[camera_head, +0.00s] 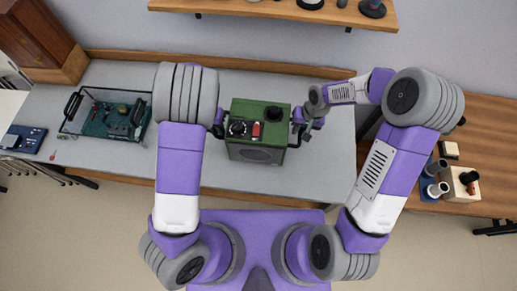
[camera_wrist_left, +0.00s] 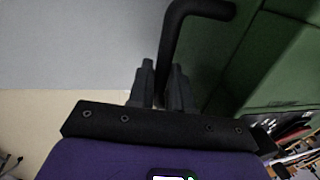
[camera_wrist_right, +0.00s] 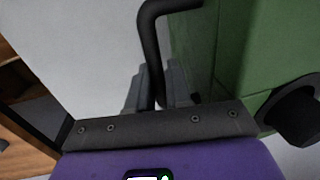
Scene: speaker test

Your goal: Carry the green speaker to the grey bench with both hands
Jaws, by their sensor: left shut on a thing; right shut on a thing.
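The green speaker (camera_head: 258,131) shows in the head view over the middle of the grey bench (camera_head: 325,160). I cannot tell whether it rests on the bench or hangs just above it. It has a black handle on each side. My left gripper (camera_head: 218,130) is shut on the left handle (camera_wrist_left: 178,40), with the speaker's green side (camera_wrist_left: 275,60) beside it. My right gripper (camera_head: 302,134) is shut on the right handle (camera_wrist_right: 151,45), beside the green side (camera_wrist_right: 235,60) in the right wrist view.
A clear case (camera_head: 104,115) with a green board stands left on the bench, near a blue device (camera_head: 23,138). A wooden table (camera_head: 490,140) on the right holds several small items. A wooden shelf (camera_head: 270,9) hangs on the back wall. Bare bench lies in front of the speaker.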

